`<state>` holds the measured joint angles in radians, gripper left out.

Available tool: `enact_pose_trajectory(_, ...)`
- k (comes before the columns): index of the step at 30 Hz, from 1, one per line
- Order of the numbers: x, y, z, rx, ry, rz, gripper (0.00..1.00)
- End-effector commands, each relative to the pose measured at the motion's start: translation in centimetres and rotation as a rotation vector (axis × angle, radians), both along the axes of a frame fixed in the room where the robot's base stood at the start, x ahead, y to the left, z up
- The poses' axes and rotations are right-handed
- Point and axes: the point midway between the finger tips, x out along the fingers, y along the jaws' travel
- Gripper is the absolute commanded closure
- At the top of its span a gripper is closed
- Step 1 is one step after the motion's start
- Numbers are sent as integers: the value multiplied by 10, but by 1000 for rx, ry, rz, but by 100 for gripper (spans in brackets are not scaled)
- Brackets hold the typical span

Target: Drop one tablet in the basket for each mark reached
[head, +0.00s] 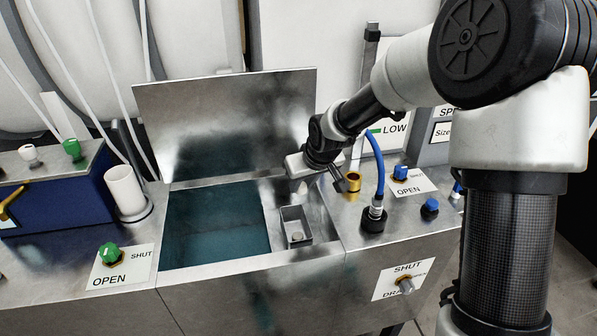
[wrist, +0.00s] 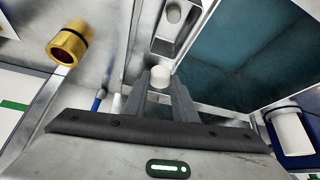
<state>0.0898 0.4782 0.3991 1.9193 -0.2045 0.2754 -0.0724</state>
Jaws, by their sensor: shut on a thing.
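My gripper (wrist: 160,82) is shut on a white round tablet (wrist: 160,74), which shows between its fingertips in the wrist view. In the head view my gripper (head: 303,187) hangs above the metal ledge right of the basin, just behind a small rectangular metal basket (head: 287,214). The tablet cannot be made out clearly there. The basket also shows in the wrist view (wrist: 158,46), beyond the fingertips. A small pale round thing (wrist: 173,14) lies inside it; I cannot tell what it is.
An open basin of teal liquid (head: 215,225) lies left of the basket, with a raised metal lid (head: 230,115) behind. A brass fitting (head: 353,181) and a blue hose (head: 378,165) stand close right. A white cup (head: 125,190) and a green OPEN/SHUT knob (head: 108,252) are at left.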

Motion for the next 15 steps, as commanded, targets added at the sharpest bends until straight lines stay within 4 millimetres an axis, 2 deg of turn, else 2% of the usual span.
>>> enact_pose_trajectory(5, 0, 1, -13, -1, 1, 2, 96)
enact_pose_trajectory(15, 0, 0, -53, 0, 1, 0, 96)
